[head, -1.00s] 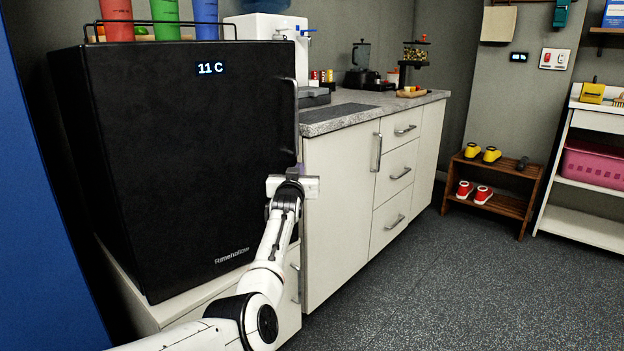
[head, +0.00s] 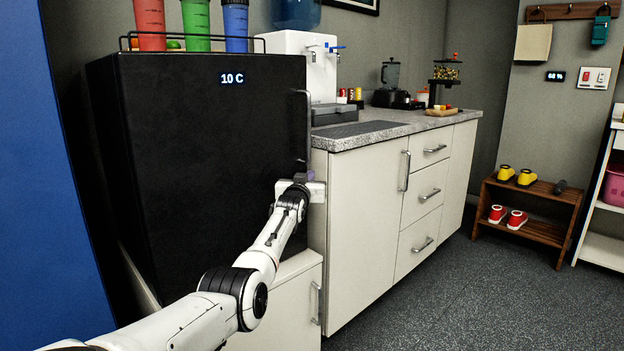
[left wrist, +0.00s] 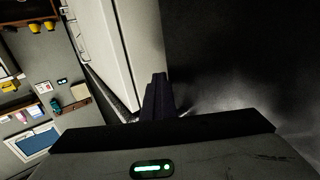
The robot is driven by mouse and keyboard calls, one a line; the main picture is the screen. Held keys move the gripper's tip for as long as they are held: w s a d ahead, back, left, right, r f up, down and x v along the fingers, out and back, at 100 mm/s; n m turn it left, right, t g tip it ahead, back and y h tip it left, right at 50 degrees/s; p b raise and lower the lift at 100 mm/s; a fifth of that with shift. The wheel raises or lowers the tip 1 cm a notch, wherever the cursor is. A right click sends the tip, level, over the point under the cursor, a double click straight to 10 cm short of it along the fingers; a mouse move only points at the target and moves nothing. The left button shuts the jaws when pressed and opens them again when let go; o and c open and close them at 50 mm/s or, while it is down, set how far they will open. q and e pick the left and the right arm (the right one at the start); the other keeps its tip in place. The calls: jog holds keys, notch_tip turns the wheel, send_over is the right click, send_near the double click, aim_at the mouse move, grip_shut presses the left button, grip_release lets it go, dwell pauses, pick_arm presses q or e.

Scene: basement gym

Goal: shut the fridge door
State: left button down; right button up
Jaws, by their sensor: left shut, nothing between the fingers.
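The black fridge (head: 200,160) stands on a low white cabinet at the left of the head view, with a display reading 10 C. Its door faces me, with a vertical handle (head: 309,125) at the right edge. I see no clear gap around the door, but its right edge is partly hidden, so I cannot tell if it is fully shut. My left gripper (head: 305,177) is shut and empty at the door's lower right, below the handle. In the left wrist view its fingers (left wrist: 157,96) are together, close to the dark door surface; contact is unclear. My right gripper is out of view.
A white counter (head: 362,210) with drawers stands right of the fridge. Cups (head: 195,22) stand on the fridge top. A wooden shoe rack (head: 530,212) is farther right. The dark floor (head: 450,300) in front is clear.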

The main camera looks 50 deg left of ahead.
pick_arm(q)
jog(key=shift+s+a+r, duration=0.1)
jog(key=shift+a, duration=0.1)
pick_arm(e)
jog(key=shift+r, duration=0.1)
pick_arm(q)
jog(key=d+p, duration=0.5)
jog(key=d, duration=0.9)
jog(key=shift+d, duration=0.15)
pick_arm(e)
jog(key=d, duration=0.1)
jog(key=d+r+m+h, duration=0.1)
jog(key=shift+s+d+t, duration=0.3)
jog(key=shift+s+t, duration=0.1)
pick_arm(q)
jog(key=shift+f, duration=0.2)
